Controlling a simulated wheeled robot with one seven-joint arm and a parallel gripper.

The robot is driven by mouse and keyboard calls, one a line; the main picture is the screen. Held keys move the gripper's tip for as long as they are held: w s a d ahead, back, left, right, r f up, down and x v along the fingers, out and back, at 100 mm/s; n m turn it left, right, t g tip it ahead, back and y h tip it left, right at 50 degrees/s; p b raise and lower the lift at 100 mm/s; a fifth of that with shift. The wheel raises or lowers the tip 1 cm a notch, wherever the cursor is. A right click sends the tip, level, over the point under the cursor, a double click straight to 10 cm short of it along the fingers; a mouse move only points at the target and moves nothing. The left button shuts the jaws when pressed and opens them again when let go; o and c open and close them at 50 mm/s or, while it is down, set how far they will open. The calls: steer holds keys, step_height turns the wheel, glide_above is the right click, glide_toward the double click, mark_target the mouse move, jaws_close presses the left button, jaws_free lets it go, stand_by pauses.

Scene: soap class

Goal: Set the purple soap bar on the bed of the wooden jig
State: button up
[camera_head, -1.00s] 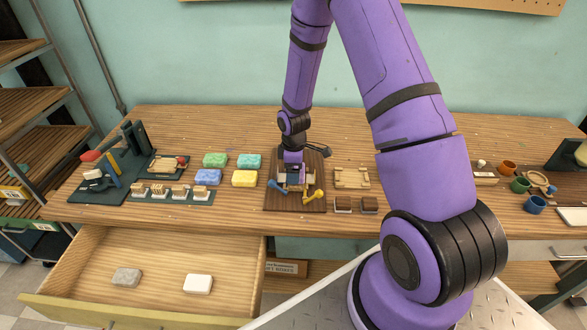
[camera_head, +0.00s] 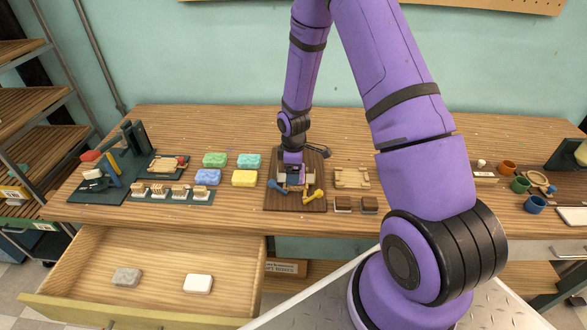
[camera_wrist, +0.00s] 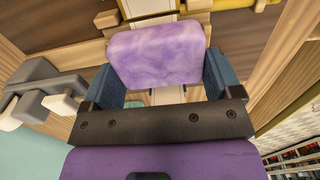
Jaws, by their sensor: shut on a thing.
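The purple marbled soap bar (camera_wrist: 155,55) is between the two blue fingers of my gripper (camera_wrist: 160,78) in the wrist view. My gripper is shut on it. In the head view my gripper (camera_head: 291,178) is over the wooden jig, which stands on a dark brown board (camera_head: 318,165) with a blue and a yellow handle at its front. The wrist view shows pale wooden parts of the jig (camera_wrist: 106,19) beyond and beneath the bar. The bar hides most of the bed, and I cannot tell whether it touches it.
Green, teal, blue and yellow soap bars (camera_head: 244,178) lie left of the jig. A pale wooden tray (camera_head: 352,178) and two dark brown blocks (camera_head: 343,203) are to its right. An open drawer (camera_head: 160,290) below holds a grey and a white bar.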

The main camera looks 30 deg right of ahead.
steer(key=shift+f, duration=0.4)
stand_by(0.4)
steer(key=o, duration=0.8)
steer(key=shift+r, duration=3)
